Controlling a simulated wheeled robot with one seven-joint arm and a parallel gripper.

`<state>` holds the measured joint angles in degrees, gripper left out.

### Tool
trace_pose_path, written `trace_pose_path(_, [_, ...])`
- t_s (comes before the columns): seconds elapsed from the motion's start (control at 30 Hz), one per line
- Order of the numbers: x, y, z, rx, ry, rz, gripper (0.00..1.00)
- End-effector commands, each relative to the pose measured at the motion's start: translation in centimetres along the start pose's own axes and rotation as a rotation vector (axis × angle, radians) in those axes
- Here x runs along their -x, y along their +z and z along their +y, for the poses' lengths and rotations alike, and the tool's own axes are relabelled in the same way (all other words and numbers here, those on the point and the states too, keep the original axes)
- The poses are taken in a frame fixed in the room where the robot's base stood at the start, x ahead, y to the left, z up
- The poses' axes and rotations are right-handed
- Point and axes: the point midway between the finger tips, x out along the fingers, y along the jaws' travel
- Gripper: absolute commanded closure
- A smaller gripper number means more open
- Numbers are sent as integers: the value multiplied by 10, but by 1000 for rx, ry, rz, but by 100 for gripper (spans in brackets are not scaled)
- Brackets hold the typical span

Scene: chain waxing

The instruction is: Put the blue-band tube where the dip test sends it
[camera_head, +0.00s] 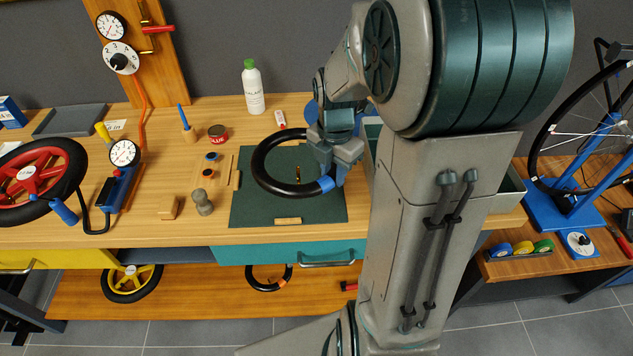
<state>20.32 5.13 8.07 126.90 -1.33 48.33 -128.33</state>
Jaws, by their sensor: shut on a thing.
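The blue-band tube is a black ring (259,178) with a blue band (326,184) at its right side. My gripper (332,174) is shut on the tube right by the blue band. The tube shows over the dark green mat (245,211); I cannot tell how high it is above it. A blue round thing (312,113), perhaps a basin, is mostly hidden behind my gripper. A grey-green bin (510,192) shows on both sides of my arm, and its inside is mostly hidden.
A white bottle with a green cap (253,90) and a red tin (218,134) stand behind the mat. A hand pump (119,185) and red wheel (62,165) are at left. Another black tube with an orange band (268,278) is on the lower shelf. A wheel stand (575,205) is at right.

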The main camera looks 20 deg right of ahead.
Motion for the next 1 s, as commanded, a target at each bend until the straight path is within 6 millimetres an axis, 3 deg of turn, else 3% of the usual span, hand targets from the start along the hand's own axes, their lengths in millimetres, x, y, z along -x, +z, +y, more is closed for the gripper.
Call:
trace_pose_path(0.2, [-16, -16, 23, 3, 0, 0, 100])
trace_pose_path(0.53, [-53, -18, 25, 2, -3, 2, 100])
trace_pose_path(0.9, [-59, -17, 25, 1, 1, -1, 100])
trace_pose_path(0.93, [-60, -17, 25, 1, 1, -1, 71])
trace_pose_path(1.0, [-59, -17, 25, 1, 1, -1, 52])
